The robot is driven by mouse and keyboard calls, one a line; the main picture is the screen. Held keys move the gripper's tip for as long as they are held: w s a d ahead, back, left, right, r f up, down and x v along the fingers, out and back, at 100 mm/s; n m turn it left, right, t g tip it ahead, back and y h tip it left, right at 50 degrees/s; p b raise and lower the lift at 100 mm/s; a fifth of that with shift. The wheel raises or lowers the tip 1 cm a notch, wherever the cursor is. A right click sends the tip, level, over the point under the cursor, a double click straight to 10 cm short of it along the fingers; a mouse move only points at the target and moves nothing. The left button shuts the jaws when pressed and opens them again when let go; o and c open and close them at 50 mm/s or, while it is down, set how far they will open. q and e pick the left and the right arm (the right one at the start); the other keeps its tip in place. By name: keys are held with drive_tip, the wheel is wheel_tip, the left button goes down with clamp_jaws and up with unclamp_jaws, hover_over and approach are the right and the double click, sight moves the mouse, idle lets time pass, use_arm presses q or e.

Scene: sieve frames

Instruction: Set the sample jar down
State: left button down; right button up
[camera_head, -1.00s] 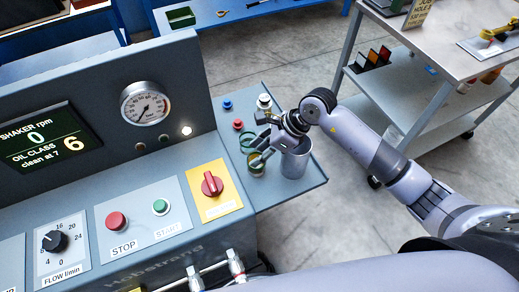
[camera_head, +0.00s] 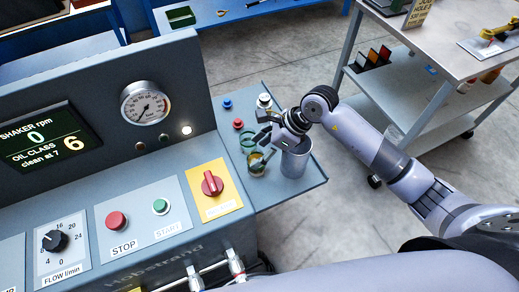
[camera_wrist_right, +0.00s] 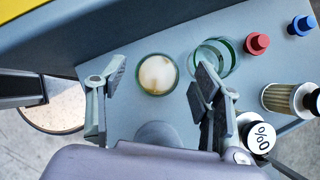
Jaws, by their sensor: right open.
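The sample jar (camera_head: 257,168), a small glass jar with pale amber contents, stands on the grey side shelf (camera_head: 308,182). In the right wrist view the jar (camera_wrist_right: 158,74) shows from above, upright, just beyond and between the spread fingers. My right gripper (camera_head: 262,147) is open over the jar; in the wrist view the gripper (camera_wrist_right: 157,92) has clear gaps to the jar on both sides. In the head view the fingers hide part of the jar. My left gripper is out of view.
An empty green-rimmed jar (camera_wrist_right: 212,58) stands close beside the right finger. Red (camera_wrist_right: 257,43) and blue (camera_wrist_right: 302,25) knobs and a mesh cylinder (camera_wrist_right: 288,98) are farther back. The control panel (camera_head: 165,215) borders the shelf.

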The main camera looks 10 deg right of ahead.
drive_tip(key=b+v, duration=0.1)
drive_tip(key=v, duration=1)
drive_tip(key=shift+d+r, duration=0.15)
drive_tip(key=shift+r, duration=0.05)
